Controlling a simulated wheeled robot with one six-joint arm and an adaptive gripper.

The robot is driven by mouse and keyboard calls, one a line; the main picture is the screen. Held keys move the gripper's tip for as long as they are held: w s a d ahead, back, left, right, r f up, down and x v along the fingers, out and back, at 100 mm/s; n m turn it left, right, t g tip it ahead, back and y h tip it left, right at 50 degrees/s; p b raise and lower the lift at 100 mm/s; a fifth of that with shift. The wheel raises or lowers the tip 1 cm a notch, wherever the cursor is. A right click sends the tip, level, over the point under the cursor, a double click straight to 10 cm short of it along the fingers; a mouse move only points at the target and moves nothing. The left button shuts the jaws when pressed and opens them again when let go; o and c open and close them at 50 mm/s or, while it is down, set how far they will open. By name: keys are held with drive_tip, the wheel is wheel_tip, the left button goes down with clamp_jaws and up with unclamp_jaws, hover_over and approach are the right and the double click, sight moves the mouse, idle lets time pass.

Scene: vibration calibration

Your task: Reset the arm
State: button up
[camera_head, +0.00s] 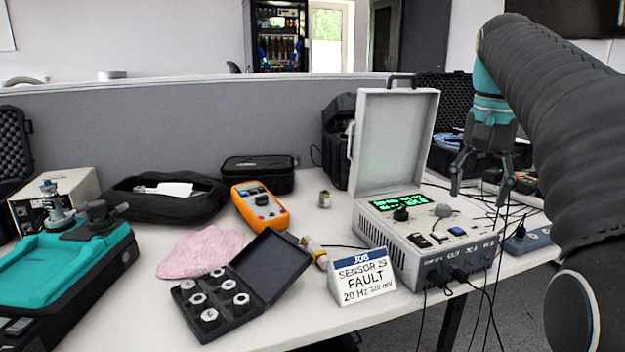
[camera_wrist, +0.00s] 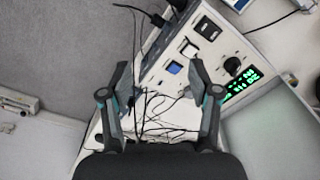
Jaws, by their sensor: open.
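My gripper (camera_head: 482,188) hangs from my arm at the right of the head view, fingers pointing down and spread apart, with nothing between them. It is in front of the right side of the grey calibration unit (camera_head: 412,240), which has an open lid and a lit green display (camera_head: 400,202). In the wrist view my gripper (camera_wrist: 160,82) shows two open fingers, with the unit's panel (camera_wrist: 205,45) beyond them and thin cables (camera_wrist: 155,110) behind. I cannot tell how far the fingertips are from the unit.
A sign reading "SENSOR 29 FAULT" (camera_head: 361,277) stands before the unit. Cables hang over the right edge.

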drive_tip(key=s+a+f+n+t, duration=0.2)
drive_tip(key=s+a+f, duration=0.3)
drive_tip(key=s+f, duration=0.4)
drive_tip(key=s+a+f+n+t, duration=0.2)
drive_tip(key=s+a+f+n, duration=0.2)
drive_tip(key=s+f, duration=0.5)
wheel_tip(320, 180, down, 6)
drive_tip(key=shift+s+a+r+n+t, duration=0.2)
drive_tip(key=shift+s+a+n+t, duration=0.2)
drive_tip(key=shift+a, duration=0.85)
